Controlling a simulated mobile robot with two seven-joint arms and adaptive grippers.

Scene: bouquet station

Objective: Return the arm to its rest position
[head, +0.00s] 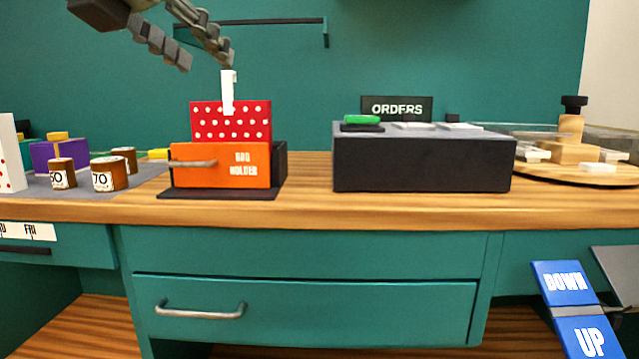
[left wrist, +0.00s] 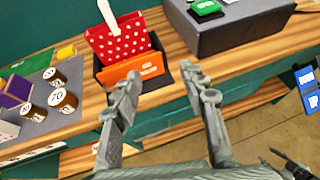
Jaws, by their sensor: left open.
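My left gripper (head: 210,66) is open and empty at the upper left of the head view. Its two grey fingers point down and to the right, above the red bag with white dots (head: 231,121). In the left wrist view both fingers stand apart with nothing between them, and the gripper (left wrist: 160,79) shows in front of the orange bag holder (left wrist: 131,68). The bag stands upright in the holder, with a white strip (head: 228,92) rising from it. My right gripper does not show in the head view.
A dark grey box (head: 422,163) with a green item (head: 361,119) on top stands right of the holder. Brown jars (head: 109,174) stand on a grey mat at left. A wall rail (head: 250,24) is behind the arm. Wooden counter between holder and box is clear.

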